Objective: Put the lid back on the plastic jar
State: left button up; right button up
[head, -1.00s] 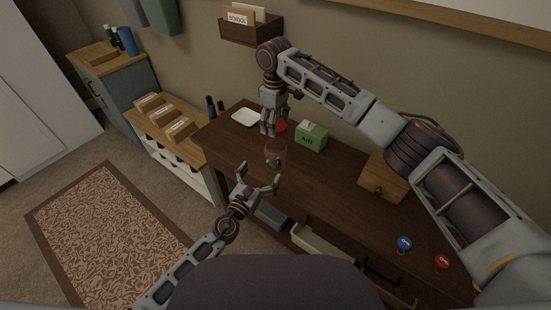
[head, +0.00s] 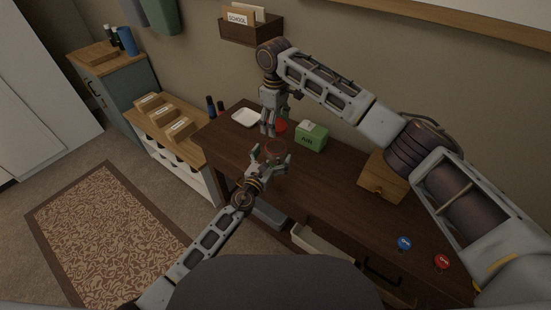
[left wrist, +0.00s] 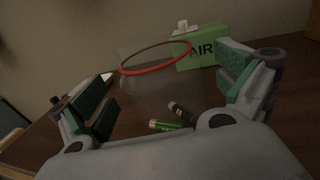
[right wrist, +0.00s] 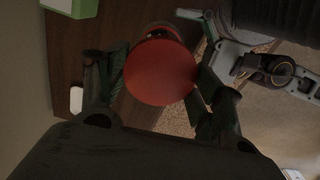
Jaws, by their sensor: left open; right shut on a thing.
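The clear plastic jar (head: 275,147) stands near the desk's front edge; its red rim (left wrist: 155,58) shows in the left wrist view. My left gripper (head: 271,163) is open, with its fingers on either side of the jar's near side; I cannot tell whether they touch it. The round red lid (right wrist: 160,72) is between the fingers of my right gripper (right wrist: 162,82), which is shut on it. In the head view the lid (head: 281,126) is partly hidden by that gripper, above and behind the jar. A green battery (left wrist: 168,126) and a dark one (left wrist: 182,112) show through the jar.
A green AIR box (head: 311,137) stands right of the lid, and a white tray (head: 246,117) lies at the left. A wooden box (head: 384,178), blue tag (head: 404,243) and red tag (head: 442,262) are further right. An open drawer (head: 322,243) juts from the front.

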aim_at(275, 139)
pick_arm(q)
jog(key=shift+x, duration=0.8)
jog(key=shift+c, duration=0.4)
jog(key=c, duration=1.4)
pick_arm(e)
jog(key=shift+f, duration=2.45)
jog(key=shift+f, duration=0.2)
jog(key=shift+f, duration=0.7)
jog(key=shift+f, duration=0.55)
pick_arm(q)
jog(key=c, duration=0.5)
